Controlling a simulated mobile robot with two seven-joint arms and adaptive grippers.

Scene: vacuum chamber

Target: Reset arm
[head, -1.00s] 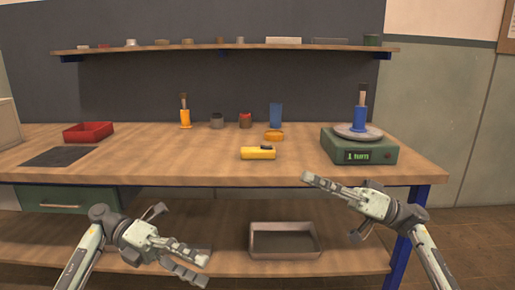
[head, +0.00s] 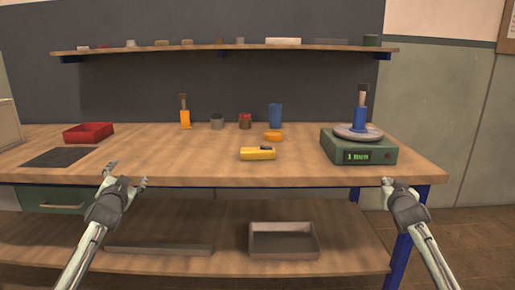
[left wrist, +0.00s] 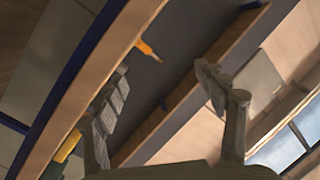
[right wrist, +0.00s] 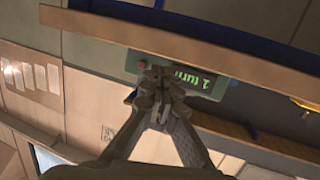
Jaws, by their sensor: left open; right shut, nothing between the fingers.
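My left gripper (head: 127,174) is raised at the front left edge of the workbench, pointing away from me. Its fingers are spread and empty, which the left wrist view (left wrist: 162,88) also shows. My right gripper (head: 401,182) is at the front right edge of the bench, in front of the green scale-like device (head: 330,150). In the right wrist view its fingers (right wrist: 160,82) are together with nothing between them. Neither gripper touches any object that I can see.
A blue holder (head: 360,118) stands on the device. A grey bin (head: 284,253) sits on the lower shelf.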

